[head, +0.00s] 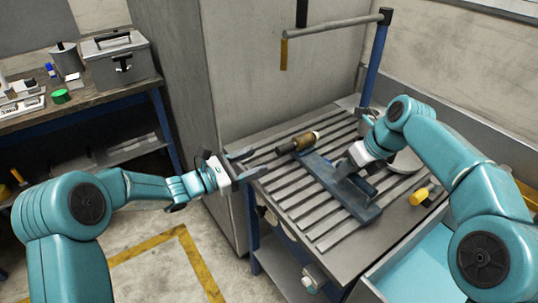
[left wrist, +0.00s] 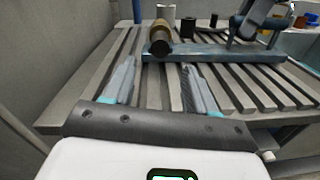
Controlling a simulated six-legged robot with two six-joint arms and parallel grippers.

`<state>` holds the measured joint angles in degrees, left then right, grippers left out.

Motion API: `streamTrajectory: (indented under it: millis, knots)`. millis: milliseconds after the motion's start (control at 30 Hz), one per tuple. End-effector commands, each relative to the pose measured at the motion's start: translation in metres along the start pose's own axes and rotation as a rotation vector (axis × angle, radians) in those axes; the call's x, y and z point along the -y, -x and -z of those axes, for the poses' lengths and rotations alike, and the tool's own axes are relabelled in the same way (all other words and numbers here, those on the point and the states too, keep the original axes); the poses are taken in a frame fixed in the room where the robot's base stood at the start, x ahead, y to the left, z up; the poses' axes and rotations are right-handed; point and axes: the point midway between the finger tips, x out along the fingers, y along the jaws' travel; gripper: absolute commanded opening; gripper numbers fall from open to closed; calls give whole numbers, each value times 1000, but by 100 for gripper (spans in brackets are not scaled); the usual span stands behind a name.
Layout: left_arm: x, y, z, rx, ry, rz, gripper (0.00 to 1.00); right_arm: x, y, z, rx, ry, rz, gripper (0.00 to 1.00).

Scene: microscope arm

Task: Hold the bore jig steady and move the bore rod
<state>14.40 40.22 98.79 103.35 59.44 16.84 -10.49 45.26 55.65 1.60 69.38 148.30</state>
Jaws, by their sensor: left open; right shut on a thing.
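The bore jig (head: 318,168), a blue-grey bar, lies across the slatted table; it also shows in the left wrist view (left wrist: 215,53). A brown and dark cylinder, which looks like the bore rod (head: 297,143), lies at the jig's far left end. It shows in the left wrist view (left wrist: 159,37) with its round dark end toward me. I cannot tell whether it touches the jig. My right gripper (head: 345,172) is shut on the jig near its middle; its fingertips are partly hidden. My left gripper (head: 249,164) is open and empty at the table's left edge, short of the rod.
The slatted table (head: 282,192) has bare slats left of the jig. A yellow-ended piece (head: 420,196) lies at the right. A blue post with a grey crossbar (head: 345,24) rises behind. A grey cabinet (head: 225,90) stands left of the table. A workbench (head: 90,100) is further left.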

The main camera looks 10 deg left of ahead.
Motion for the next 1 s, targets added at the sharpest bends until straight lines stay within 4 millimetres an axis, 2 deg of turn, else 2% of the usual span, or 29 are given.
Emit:
streamTrajectory:
  millis: [100,200,600,633,700,1000]
  knots:
    - [-1,19,0,0,0,-2,57,0,1,-1,3,0,1,0]
    - [0,27,0,-1,0,0,57,0,1,-1,3,0,1,0]
    - [0,30,0,0,-1,1,57,0,1,-1,3,0,1,0]
    - [0,30,0,0,-1,1,57,0,1,-1,3,0,1,36]
    - [0,30,0,0,0,1,57,0,1,-1,3,0,1,59]
    - [0,30,0,0,0,1,57,0,2,0,1,0,1,59]
